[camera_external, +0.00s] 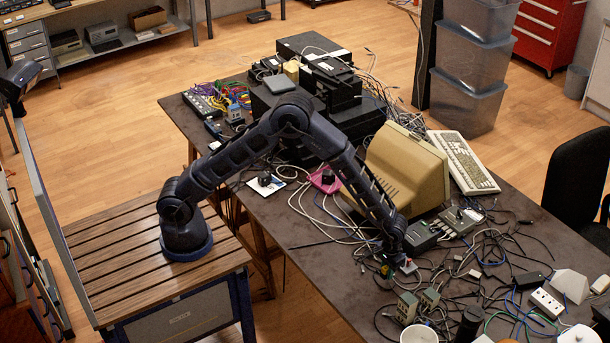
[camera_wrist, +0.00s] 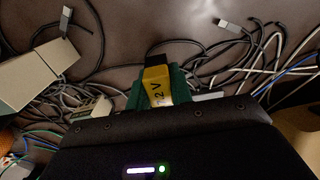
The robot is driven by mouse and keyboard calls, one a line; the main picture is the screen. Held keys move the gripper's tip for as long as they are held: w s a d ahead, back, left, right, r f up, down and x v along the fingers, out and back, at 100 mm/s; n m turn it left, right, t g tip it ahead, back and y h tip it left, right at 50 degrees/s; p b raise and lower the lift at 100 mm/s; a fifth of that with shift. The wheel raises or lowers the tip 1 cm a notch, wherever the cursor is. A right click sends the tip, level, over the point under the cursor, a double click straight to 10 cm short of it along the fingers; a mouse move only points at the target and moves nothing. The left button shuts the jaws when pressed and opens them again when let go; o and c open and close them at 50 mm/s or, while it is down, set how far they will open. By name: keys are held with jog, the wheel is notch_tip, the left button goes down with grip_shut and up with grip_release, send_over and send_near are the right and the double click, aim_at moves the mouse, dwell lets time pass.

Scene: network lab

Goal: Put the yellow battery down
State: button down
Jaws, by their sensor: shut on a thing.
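The yellow battery (camera_wrist: 157,84), with a black end and "2V" lettering visible, sits between the green fingers of my gripper (camera_wrist: 160,88) in the wrist view. My gripper is shut on it. In the external view my gripper (camera_external: 387,268) is low over the right part of the dark table (camera_external: 300,232), among cables and small devices. The battery is only a tiny yellow patch there, mostly hidden by the arm. I cannot tell whether the battery touches the table.
Loose cables (camera_wrist: 225,78) lie around the battery. A grey box (camera_wrist: 35,75) is at the left of the wrist view. Bare tabletop shows at the table's front edge.

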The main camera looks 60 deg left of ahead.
aim_at(385, 286)
jog(key=shift+f, duration=2.55)
jog(key=shift+f, duration=0.1)
jog(key=c, duration=1.3)
grip_release()
jog(key=shift+o, duration=0.2)
